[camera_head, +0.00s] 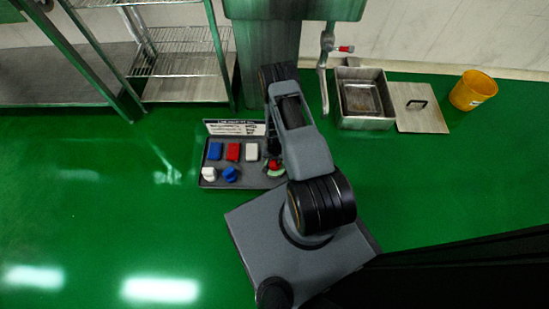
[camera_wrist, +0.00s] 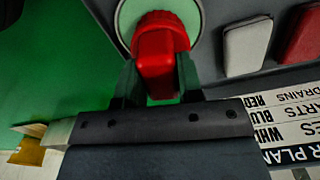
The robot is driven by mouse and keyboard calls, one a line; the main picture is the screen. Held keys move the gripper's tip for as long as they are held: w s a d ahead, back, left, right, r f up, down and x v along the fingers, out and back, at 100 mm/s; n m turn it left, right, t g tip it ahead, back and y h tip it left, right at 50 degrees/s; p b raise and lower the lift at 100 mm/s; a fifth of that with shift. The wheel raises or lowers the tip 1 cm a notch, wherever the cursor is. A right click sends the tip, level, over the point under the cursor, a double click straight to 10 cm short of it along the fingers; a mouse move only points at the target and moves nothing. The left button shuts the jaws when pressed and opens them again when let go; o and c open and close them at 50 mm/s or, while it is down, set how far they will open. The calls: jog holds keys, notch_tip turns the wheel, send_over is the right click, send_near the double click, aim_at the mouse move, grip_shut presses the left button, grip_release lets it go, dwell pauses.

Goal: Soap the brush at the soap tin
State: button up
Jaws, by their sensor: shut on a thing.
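My gripper (camera_wrist: 160,85) is shut on a red brush (camera_wrist: 158,45) with a ridged round collar and a flat grip between the fingers. The brush stands over a round green disc with a pale rim (camera_wrist: 126,18), which looks like the soap tin. The brush's underside is hidden, so I cannot tell whether its bristles touch the soap. In the head view the green disc (camera_head: 277,172) shows at the right end of the grey tray (camera_head: 200,184), with the red brush (camera_head: 273,163) on it and my arm partly in front.
The tray also holds a blue block (camera_head: 215,151), a red block (camera_head: 233,151), a white block (camera_head: 252,151), a white brush (camera_head: 208,174) and a blue brush (camera_head: 230,174). A sign (camera_head: 235,128) stands behind. A steel box (camera_head: 365,123), its lid (camera_head: 420,118) and a yellow bucket (camera_head: 470,91) are right.

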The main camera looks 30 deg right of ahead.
jog(key=shift+f+b, duration=0.55)
jog(key=shift+b, duration=0.1)
dwell(2.1)
jog(key=shift+r, duration=0.1)
jog(key=shift+r+p, duration=2.85)
jog(key=shift+r, duration=0.6)
